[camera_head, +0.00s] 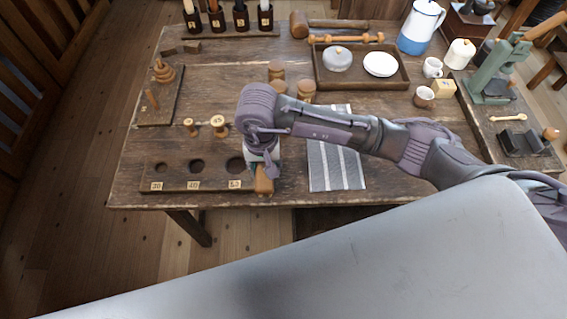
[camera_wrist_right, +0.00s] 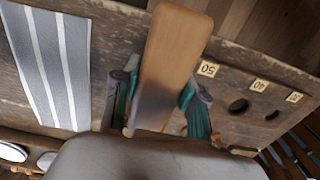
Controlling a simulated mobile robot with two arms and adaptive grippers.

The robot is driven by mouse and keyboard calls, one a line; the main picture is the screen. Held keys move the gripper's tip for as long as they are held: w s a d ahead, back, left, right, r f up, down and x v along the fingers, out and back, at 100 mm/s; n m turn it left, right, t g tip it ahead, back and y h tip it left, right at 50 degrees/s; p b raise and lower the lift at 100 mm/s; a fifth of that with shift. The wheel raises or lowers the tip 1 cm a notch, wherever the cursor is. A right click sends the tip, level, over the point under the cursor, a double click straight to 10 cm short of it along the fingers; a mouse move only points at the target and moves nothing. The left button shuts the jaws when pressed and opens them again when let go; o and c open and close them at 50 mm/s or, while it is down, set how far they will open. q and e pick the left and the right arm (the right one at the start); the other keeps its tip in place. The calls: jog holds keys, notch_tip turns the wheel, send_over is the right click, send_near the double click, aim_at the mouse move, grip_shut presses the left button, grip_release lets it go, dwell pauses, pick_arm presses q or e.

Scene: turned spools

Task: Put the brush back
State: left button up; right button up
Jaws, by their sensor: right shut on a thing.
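My right gripper (camera_head: 262,168) is over the front edge of the table, at the right end of the hole board. In the right wrist view its fingers (camera_wrist_right: 158,105) are shut on a long, rounded, orange-brown wooden piece, which looks like the brush's handle or back (camera_wrist_right: 172,55). The wooden end of the brush (camera_head: 264,184) shows just below the gripper in the head view. Its bristles are not visible. Whether the brush touches the board or table, I cannot tell. My left gripper is not in view.
The board (camera_head: 174,172) has holes marked 30, 40 and 50. Two spools (camera_head: 219,126) stand behind it. A striped grey cloth (camera_head: 335,165) lies to the right. Several labelled dark jars (camera_head: 240,18) stand at the back. A shallow tray (camera_head: 360,81) holds a lidded pot and plate.

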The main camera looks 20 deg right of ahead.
jog(key=p, duration=0.1)
send_over(283, 172)
notch_tip(283, 172, down, 4)
notch_tip(283, 172, down, 3)
jog(key=shift+s+f+p, duration=0.1)
jog(key=shift+p, duration=0.6)
jog(key=shift+f, duration=0.35)
jog(key=shift+d+f, duration=0.1)
jog(key=shift+f, duration=0.1)
jog(key=o, duration=1.1)
